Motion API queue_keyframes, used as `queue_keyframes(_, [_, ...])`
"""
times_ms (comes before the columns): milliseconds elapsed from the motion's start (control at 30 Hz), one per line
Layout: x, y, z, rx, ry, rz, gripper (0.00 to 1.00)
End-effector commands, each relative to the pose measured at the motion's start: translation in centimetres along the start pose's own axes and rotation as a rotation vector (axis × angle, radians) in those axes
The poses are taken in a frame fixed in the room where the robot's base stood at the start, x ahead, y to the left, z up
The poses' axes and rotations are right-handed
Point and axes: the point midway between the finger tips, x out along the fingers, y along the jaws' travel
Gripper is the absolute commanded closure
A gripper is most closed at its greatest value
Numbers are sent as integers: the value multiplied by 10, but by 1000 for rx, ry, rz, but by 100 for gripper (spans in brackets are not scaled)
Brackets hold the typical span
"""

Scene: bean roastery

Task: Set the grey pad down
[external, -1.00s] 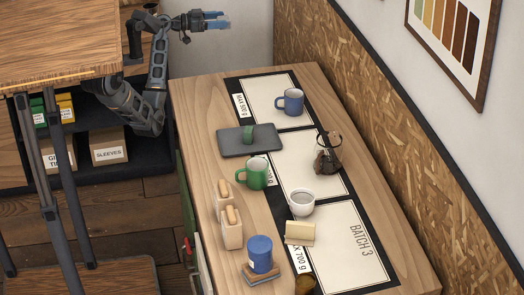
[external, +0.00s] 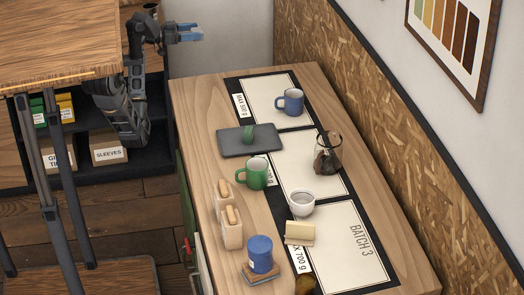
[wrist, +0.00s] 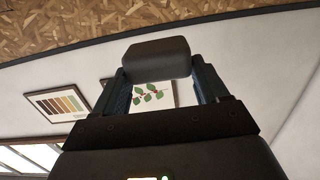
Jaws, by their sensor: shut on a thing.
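The grey pad (wrist: 156,58) is a dark grey block with rounded corners in the wrist view. It sits between the fingertips of my gripper (wrist: 163,84), which is shut on it. In the external view my gripper (external: 190,33), with blue fingers, is raised at the upper left, beyond the far left corner of the wooden table (external: 200,105). It is well clear of the tabletop. The pad is too small to make out clearly there.
On the table are a dark grey tray (external: 228,147) with a green item, a blue mug (external: 291,101), a green mug (external: 257,174), a glass carafe (external: 328,150), a white cup (external: 301,202) and a blue canister (external: 260,252). The far left corner is bare.

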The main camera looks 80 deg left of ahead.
Motion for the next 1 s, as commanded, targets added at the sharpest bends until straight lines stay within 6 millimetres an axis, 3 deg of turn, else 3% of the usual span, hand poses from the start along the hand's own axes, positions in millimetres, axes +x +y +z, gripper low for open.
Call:
queue_keyframes(33, [0, 0, 15, -8, -3, 1, 55])
queue_keyframes(633, [7, 0, 160, -7, -2, -1, 55])
queue_keyframes(800, [9, 0, 188, -3, -1, 0, 55])
queue_keyframes(1000, [10, 0, 199, -1, 0, 0, 55])
